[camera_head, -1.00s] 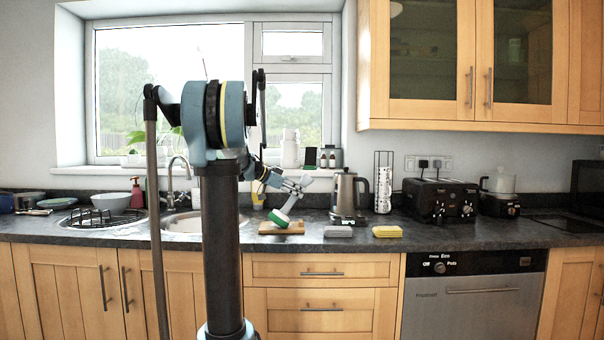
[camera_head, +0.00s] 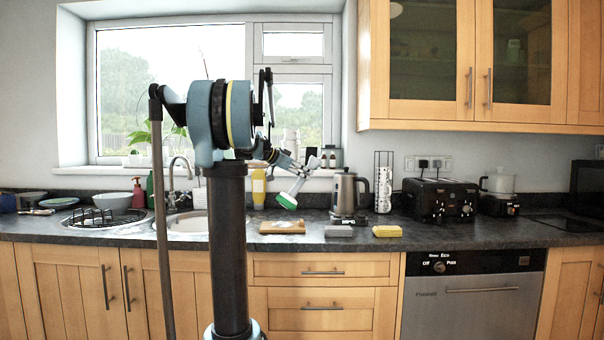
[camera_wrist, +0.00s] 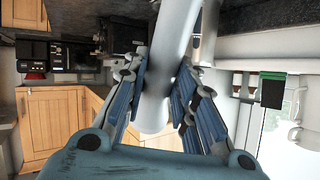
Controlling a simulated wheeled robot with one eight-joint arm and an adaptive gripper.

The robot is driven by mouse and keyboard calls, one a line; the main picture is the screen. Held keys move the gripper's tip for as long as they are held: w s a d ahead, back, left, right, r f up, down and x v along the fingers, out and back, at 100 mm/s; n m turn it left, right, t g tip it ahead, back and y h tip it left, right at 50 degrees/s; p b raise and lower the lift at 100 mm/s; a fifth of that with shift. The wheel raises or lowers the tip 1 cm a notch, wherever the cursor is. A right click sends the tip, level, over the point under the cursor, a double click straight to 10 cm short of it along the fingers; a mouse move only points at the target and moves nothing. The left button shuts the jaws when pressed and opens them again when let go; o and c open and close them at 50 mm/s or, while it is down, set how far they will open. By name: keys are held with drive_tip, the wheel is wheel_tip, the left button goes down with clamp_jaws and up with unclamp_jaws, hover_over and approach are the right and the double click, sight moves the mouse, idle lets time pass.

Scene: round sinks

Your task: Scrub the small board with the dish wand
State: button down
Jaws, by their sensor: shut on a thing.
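The small board (camera_head: 270,228) is a light brown wooden slab lying flat on the dark counter, with pale patches on its top. The dish wand (camera_head: 296,186) has a white handle and a green-edged head (camera_head: 286,201). The wand is tilted, its head low and above the board's back right, with a gap between them. My gripper (camera_head: 300,165) is shut on the handle. In the wrist view the white handle (camera_wrist: 157,105) runs between the blue-padded fingers of my gripper (camera_wrist: 162,92); the wand's head is not clearly seen there.
A grey block (camera_head: 338,231) and a yellow sponge (camera_head: 387,231) lie right of the board. A kettle (camera_head: 346,192) stands behind them, and a toaster (camera_head: 440,200) further right. A yellow bottle (camera_head: 258,188) stands behind the board. The round sink (camera_head: 187,223) is to the left.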

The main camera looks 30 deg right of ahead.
drive_tip(key=shift+r, duration=0.6)
drive_tip(key=shift+r, duration=2.5)
